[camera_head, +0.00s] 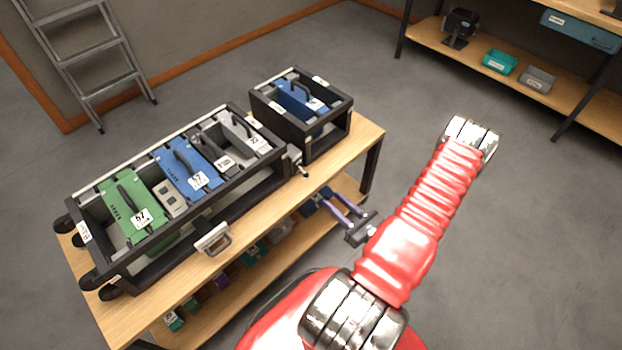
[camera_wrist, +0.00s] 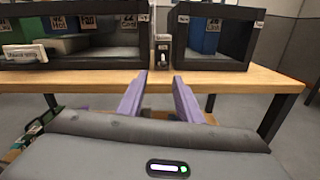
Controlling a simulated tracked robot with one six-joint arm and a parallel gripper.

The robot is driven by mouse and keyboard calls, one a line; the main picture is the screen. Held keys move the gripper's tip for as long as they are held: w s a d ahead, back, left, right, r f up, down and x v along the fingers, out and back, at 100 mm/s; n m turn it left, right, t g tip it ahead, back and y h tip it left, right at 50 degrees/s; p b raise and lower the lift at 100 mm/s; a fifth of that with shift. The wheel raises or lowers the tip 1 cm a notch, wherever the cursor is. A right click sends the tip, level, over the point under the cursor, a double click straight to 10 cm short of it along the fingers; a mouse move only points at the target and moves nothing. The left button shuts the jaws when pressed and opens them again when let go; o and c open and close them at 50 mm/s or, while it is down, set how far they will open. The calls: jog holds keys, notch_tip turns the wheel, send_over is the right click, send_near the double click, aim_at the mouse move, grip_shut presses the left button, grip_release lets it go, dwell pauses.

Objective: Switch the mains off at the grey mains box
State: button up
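The small grey mains box (camera_wrist: 162,57) stands at the table's near edge, in the gap between two black racks. In the wrist view it is straight ahead, above and beyond my fingertips. A pale part shows at its upper front; I cannot tell the switch's position. In the head view the mains box (camera_head: 295,160) is small, beside the right rack. My gripper (camera_wrist: 158,82) has two purple fingers spread apart with nothing between them. In the head view my gripper (camera_head: 329,204) is in front of the table edge, apart from the box.
The large left rack (camera_head: 265,183) holds green, blue and grey modules. The smaller right rack (camera_head: 320,143) holds a blue one. A handled label piece (camera_head: 213,239) is at the table's front edge. The wooden table (camera_head: 345,152) has a lower shelf with several small items. Open floor lies right.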

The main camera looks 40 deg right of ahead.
aim_at(308, 176)
jog(key=shift+s+d+f+m+h, duration=0.2)
jog(key=shift+s+f+m+h, duration=0.1)
jog(key=shift+s+f, duration=0.1)
jog(key=shift+w, duration=0.25)
jog(key=shift+w+d, duration=0.2)
jog(key=shift+w, duration=3.2)
jog(key=shift+w+d, duration=0.15)
jog(key=shift+w, duration=3.2)
jog(key=shift+c, duration=0.3)
grip_shut()
